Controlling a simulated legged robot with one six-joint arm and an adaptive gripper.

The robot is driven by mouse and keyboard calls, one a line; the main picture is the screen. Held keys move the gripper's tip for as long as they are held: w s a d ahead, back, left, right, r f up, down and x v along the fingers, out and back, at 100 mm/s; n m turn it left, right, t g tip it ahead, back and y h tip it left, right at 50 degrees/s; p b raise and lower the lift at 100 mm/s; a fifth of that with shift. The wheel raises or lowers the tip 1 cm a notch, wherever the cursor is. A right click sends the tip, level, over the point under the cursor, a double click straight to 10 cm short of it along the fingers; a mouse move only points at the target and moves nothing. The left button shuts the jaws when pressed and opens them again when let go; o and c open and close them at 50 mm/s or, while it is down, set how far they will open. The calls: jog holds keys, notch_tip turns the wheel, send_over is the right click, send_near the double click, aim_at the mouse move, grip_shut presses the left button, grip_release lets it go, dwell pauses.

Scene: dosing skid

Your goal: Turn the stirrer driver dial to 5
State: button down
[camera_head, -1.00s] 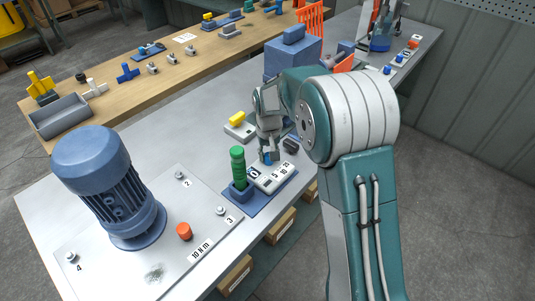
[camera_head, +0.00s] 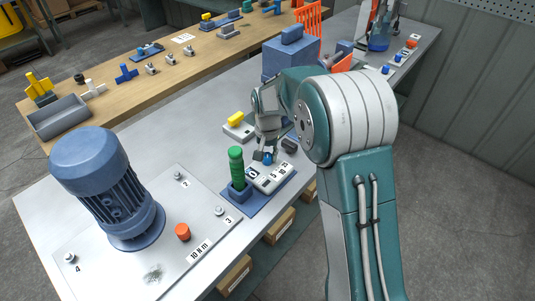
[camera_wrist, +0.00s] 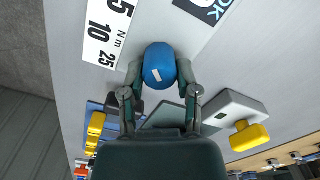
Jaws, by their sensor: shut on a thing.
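The blue dial (camera_wrist: 159,65) is round with a short white mark on its face. In the wrist view my gripper (camera_wrist: 158,78) has a finger on each side of it and is shut on it. A white strip (camera_wrist: 107,32) with 5, 10, 25 and N m lies beside the dial. In the head view my gripper (camera_head: 265,155) reaches down to the dial (camera_head: 267,160), which is partly hidden, at the label plate (camera_head: 270,179). A green-handled driver (camera_head: 237,166) stands upright in a blue holder beside it. Which number the white mark points to is unclear.
A grey block with a yellow knob (camera_head: 236,119) stands close behind my gripper, and a dark knob (camera_head: 289,145) close at its right. A blue motor (camera_head: 107,187) stands on a plate at left. A blue box (camera_head: 291,57) stands behind my arm.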

aim_at(266, 154)
jog(key=shift+s+f, duration=0.15)
jog(key=shift+s, duration=0.05)
jog(key=shift+c, duration=1.7)
grip_release()
jog(key=shift+a, duration=0.1)
jog(key=shift+w, duration=0.1)
jog(key=shift+r, duration=0.4)
notch_tip(266, 154, up, 11)
jog(key=shift+r, duration=0.15)
jog(key=shift+a, duration=0.1)
